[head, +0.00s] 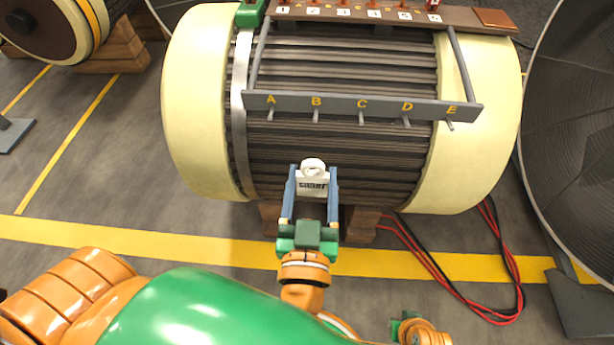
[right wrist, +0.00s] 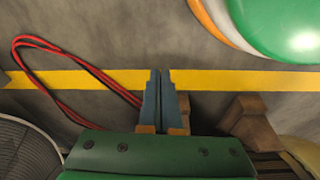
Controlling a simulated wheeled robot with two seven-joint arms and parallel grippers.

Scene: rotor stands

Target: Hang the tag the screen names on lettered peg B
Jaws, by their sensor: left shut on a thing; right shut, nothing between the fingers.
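My left gripper (head: 312,190) is shut on a white tag (head: 312,170) with a round holed top and a dark printed label too small to read. The tag is upright, in front of the ribbed rotor and below the grey lettered bar (head: 385,106). Peg B (head: 316,117) is on that bar, second from the left, and looks bare. The tag is below peg B and apart from it. My right gripper (right wrist: 160,85) is shut and empty in the right wrist view, and low at the bottom of the head view (head: 408,322). I cannot make out a screen.
Pegs A (head: 270,114), C (head: 361,118), D (head: 406,121) and E (head: 450,126) look bare. A brown shelf (head: 460,16) with numbered labels runs above. The rotor (head: 190,110) rests on wooden blocks. Red cables (head: 440,285) lie on the floor at right.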

